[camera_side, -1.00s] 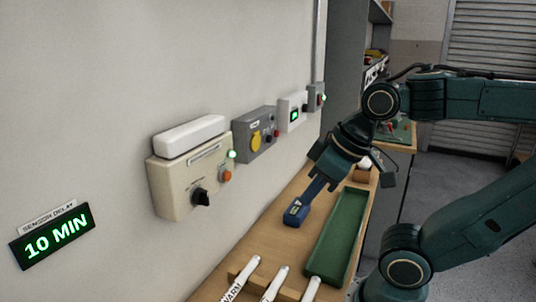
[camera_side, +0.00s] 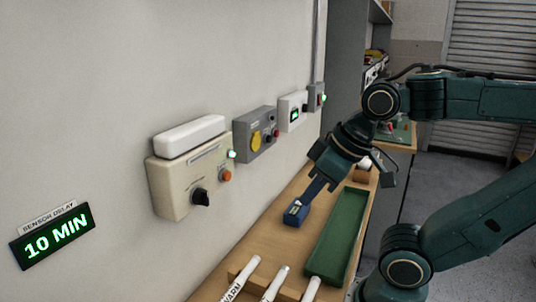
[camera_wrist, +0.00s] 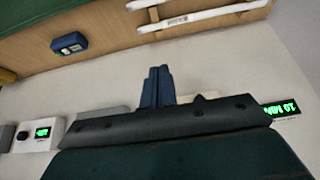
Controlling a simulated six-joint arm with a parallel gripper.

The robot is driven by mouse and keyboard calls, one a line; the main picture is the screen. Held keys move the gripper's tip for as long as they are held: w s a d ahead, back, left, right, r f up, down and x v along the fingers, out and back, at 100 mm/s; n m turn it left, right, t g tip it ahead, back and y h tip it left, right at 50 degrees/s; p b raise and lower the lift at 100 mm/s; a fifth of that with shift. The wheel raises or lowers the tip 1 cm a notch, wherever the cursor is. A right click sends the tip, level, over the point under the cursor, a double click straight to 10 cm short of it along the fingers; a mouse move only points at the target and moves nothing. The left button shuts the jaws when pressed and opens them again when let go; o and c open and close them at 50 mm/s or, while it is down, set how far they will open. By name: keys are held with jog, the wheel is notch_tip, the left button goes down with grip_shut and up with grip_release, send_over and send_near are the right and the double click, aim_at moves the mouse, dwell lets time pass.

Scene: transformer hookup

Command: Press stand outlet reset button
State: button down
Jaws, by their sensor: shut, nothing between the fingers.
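A grey wall box with a yellow round socket (camera_side: 256,140) has small dark and red buttons (camera_side: 272,135) on its right side. Their labels are too small to read, so I cannot tell which one is the reset button. In the wrist view this box (camera_wrist: 103,112) is mostly hidden behind my gripper. My gripper (camera_side: 311,194) points down over the bench, to the right of the wall boxes in the side view and apart from them. Its dark blue fingers (camera_wrist: 159,70) are together and empty in the wrist view.
A cream box (camera_side: 178,187) with a black knob, a white display box (camera_side: 292,111) and a small grey box (camera_side: 316,97) are on the wall. The bench carries a blue device (camera_side: 296,212), a green tray (camera_side: 338,235) and white labelled sticks (camera_side: 274,284). A display reads 10 MIN (camera_side: 52,238).

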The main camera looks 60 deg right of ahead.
aim_at(276, 133)
dwell(0.3)
jog(key=w+d+r+m+h, duration=0.2)
jog(key=w+d+r+m, duration=0.3)
jog(key=w+d+m, duration=0.4)
jog(key=d+r+m+h, duration=0.2)
jog(key=d+m, duration=0.5)
jog(key=d, duration=1)
jog(key=shift+w+d+r+m+h, duration=0.3)
jog(key=shift+r+m, duration=0.1)
jog(key=shift+r, duration=0.05)
jog(key=shift+f, duration=0.1)
jog(key=w+d+f, duration=0.3)
jog(key=w+f, duration=0.5)
jog(key=shift+w+d, duration=0.3)
jog(key=shift+w, duration=0.05)
